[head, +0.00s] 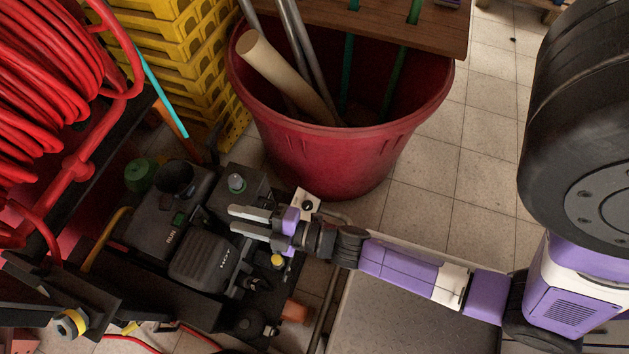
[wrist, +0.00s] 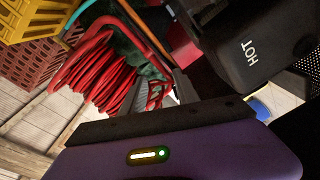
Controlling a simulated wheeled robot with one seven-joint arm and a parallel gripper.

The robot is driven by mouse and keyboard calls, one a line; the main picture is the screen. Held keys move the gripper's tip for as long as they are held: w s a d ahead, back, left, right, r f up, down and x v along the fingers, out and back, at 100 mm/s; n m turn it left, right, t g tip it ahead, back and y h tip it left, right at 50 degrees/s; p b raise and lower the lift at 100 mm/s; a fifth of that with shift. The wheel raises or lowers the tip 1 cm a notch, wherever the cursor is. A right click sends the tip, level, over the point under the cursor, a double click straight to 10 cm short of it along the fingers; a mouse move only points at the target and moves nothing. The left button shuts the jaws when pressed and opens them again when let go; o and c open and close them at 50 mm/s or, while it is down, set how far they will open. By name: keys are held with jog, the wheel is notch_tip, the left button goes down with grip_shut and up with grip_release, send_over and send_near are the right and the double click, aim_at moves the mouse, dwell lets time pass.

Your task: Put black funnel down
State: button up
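The black funnel (head: 175,178) stands mouth up on top of the black engine unit (head: 150,222) in the head view, beside a green round cap. My gripper (head: 233,219) is to the right of the funnel and apart from it, above the engine. Its two pale fingers are spread with nothing visible between them. In the wrist view the fingers (wrist: 158,92) show beyond the purple gripper body. I cannot make out the funnel in the wrist view.
A red bin (head: 330,155) holding poles stands behind the engine. Red hose coils (head: 45,75) hang at the left, near stacked yellow crates (head: 185,45). A dark housing marked HOT (wrist: 250,50) is close in the wrist view. Tiled floor (head: 440,190) is clear at right.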

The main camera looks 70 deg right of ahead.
jog(key=s+r+m+g+h, duration=0.1)
jog(key=s+r+m+g, duration=0.1)
jog(key=s+r+m, duration=1.1)
jog(key=s+r, duration=0.3)
jog(key=s, duration=0.3)
jog(key=shift+s+d+r+m+g+h, duration=0.15)
jog(key=shift+s+m+g+h, duration=0.15)
jog(key=shift+s+g, duration=0.1)
